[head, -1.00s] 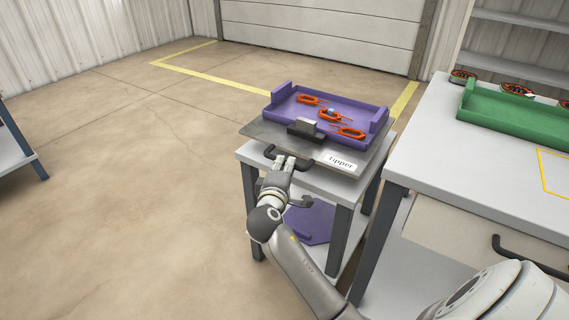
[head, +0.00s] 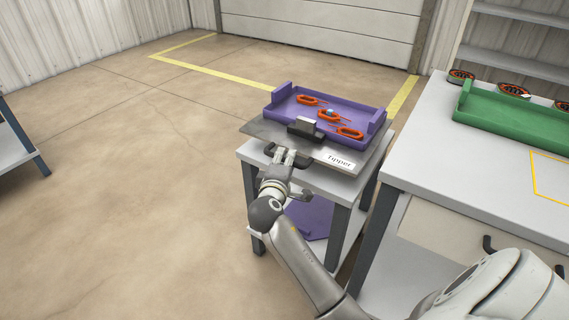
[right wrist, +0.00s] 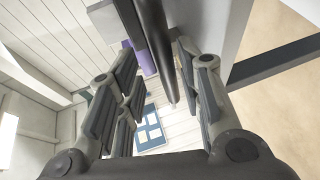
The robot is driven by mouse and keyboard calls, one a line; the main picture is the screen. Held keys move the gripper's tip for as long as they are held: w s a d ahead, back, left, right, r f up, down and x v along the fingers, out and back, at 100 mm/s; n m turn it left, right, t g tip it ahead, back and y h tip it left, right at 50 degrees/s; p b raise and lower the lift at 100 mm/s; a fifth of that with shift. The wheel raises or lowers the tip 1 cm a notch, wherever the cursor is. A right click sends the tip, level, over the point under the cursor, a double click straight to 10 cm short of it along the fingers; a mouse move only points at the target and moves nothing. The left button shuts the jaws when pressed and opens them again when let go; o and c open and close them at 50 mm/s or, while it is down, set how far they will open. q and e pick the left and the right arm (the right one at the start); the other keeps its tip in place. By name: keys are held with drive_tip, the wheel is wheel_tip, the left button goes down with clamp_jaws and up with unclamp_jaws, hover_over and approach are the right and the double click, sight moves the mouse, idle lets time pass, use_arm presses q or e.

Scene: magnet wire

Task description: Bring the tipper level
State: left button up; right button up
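The tipper is a grey plate (head: 262,131) with a "Tipper" label, on a small cart. A purple tray (head: 283,91) with several orange wire pieces (head: 327,115) lies on it. The plate looks close to level, but I cannot tell exactly. A black handle (head: 270,150) is at its front edge. My right gripper (head: 291,158) is at this handle. In the right wrist view its fingers (right wrist: 160,88) stand apart, with the dark bar of the handle (right wrist: 154,50) between them and space beside it. My left gripper is out of view.
A white workbench (head: 440,140) with a green tray (head: 515,120) and several round orange-and-black items (head: 514,91) stands close on the right. A purple piece (head: 308,216) lies on the cart's lower shelf. Floor to the left is open.

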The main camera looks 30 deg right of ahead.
drive_tip(key=shift+f, duration=0.1)
drive_tip(key=v, duration=1.2)
idle(0.4)
